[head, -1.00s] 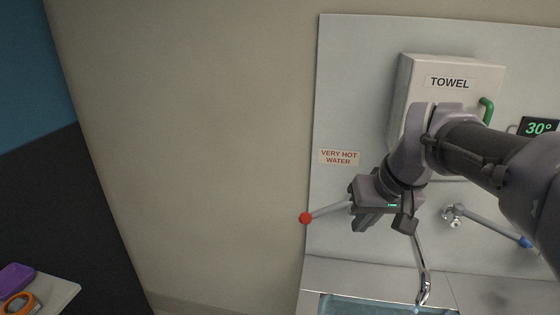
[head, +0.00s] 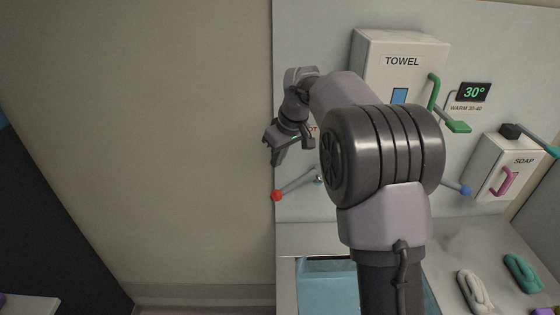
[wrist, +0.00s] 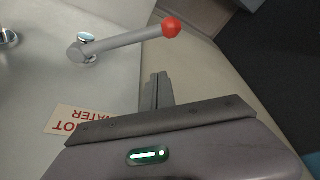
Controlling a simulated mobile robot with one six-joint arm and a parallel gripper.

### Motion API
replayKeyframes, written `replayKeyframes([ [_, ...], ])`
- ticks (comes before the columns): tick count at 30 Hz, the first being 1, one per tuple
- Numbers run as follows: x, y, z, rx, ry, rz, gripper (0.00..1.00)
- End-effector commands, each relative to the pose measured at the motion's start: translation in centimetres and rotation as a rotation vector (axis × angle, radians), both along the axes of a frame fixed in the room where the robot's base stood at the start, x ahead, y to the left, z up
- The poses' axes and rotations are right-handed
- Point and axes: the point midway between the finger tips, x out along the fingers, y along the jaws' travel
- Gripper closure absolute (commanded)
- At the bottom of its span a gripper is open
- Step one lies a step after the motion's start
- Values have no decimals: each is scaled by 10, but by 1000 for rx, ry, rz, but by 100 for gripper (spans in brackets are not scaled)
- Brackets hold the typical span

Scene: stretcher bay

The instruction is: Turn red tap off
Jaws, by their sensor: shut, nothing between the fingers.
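The red tap is a grey lever (head: 298,184) with a red ball end (head: 277,195), low on the pale wall panel. The lever points left and slightly down. My gripper (head: 275,159) is above the red ball, apart from it, with its fingers shut and empty. In the wrist view the lever (wrist: 130,41) runs from its round pivot to the red ball (wrist: 171,27). The shut fingers (wrist: 157,91) sit apart from the lever there. The spout is hidden behind my arm in the head view.
A basin (head: 312,263) lies below the tap. A blue-ended lever (head: 465,190) is to the right. A towel box (head: 420,52), a 30° display (head: 474,92) and a soap box (head: 500,168) are on the wall. Bare wall (head: 170,150) lies left of the panel.

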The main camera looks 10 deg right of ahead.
Motion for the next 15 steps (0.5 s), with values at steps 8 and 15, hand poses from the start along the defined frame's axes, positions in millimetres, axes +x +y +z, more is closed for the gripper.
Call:
replayKeyframes([
  [8,18,11,-59,0,2,1,100],
  [15,-10,-5,-65,0,0,-1,100],
])
